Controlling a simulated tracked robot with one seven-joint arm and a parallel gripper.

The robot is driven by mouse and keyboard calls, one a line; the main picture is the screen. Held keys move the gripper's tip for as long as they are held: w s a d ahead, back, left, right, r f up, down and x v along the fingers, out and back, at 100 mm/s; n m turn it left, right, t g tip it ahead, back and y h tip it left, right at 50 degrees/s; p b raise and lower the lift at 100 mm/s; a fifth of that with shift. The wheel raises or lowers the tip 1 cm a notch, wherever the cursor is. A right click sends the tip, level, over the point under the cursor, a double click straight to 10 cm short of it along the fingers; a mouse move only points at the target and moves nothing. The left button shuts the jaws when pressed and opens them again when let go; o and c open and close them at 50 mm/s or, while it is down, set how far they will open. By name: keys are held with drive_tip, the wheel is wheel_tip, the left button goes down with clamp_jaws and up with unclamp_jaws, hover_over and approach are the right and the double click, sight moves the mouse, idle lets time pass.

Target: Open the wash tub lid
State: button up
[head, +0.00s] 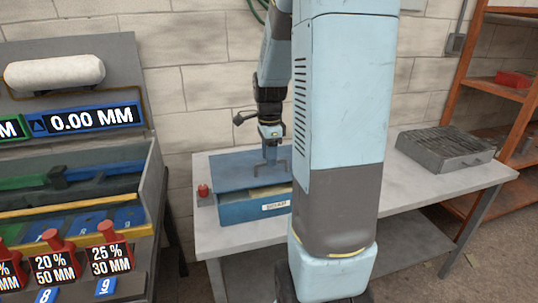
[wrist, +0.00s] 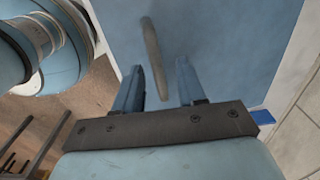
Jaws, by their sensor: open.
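The wash tub (head: 240,212) is a blue box with a small white label on its front, standing on the grey table. The lid (wrist: 225,45) fills much of the wrist view. A grey bar handle (wrist: 152,50) runs between the two blue fingers of my gripper (wrist: 159,75), which is open. In the head view my gripper (head: 270,165) points down over the lid; contact cannot be told.
A red knob or button (head: 203,190) sits left of the tub. A dark ribbed box (head: 446,150) stands at the table's right. An orange shelf (head: 500,85) stands at the right. My arm hides the table's middle.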

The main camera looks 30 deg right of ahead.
drive_tip(key=shift+c, duration=0.2)
clamp_jaws()
drive_tip(key=shift+r, duration=0.1)
idle(0.5)
